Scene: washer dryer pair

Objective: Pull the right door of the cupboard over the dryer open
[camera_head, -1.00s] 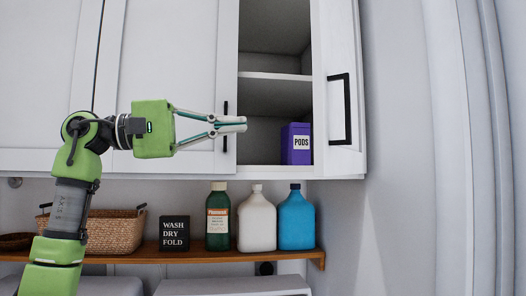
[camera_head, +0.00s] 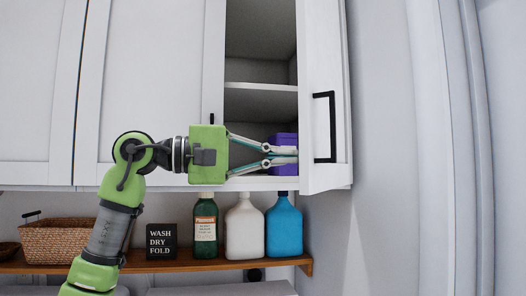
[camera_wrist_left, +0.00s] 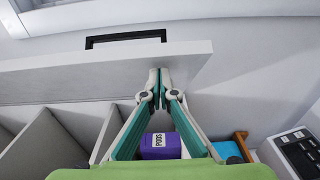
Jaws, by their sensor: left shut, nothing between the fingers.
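The cupboard's right door (camera_head: 313,75) is white and stands partly open, swung out at the right, with a black bar handle (camera_head: 325,127) on its outer face. In the left wrist view the door (camera_wrist_left: 60,78) spans the upper part, with the handle (camera_wrist_left: 90,43) beyond its top edge. My left gripper (camera_head: 296,155) is shut and empty, its tips in front of the opening at the door's inner side. In the left wrist view its tips (camera_wrist_left: 160,74) overlap the door's inner face; I cannot tell whether they touch. My right gripper is out of view.
A purple PODS box (camera_wrist_left: 160,145) is in the cupboard behind my fingers. The left door (camera_head: 150,80) is shut. Below, a wooden shelf (camera_head: 200,266) holds a basket (camera_head: 58,240), a sign (camera_head: 161,241) and several bottles. A bare wall (camera_head: 385,150) is at the right.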

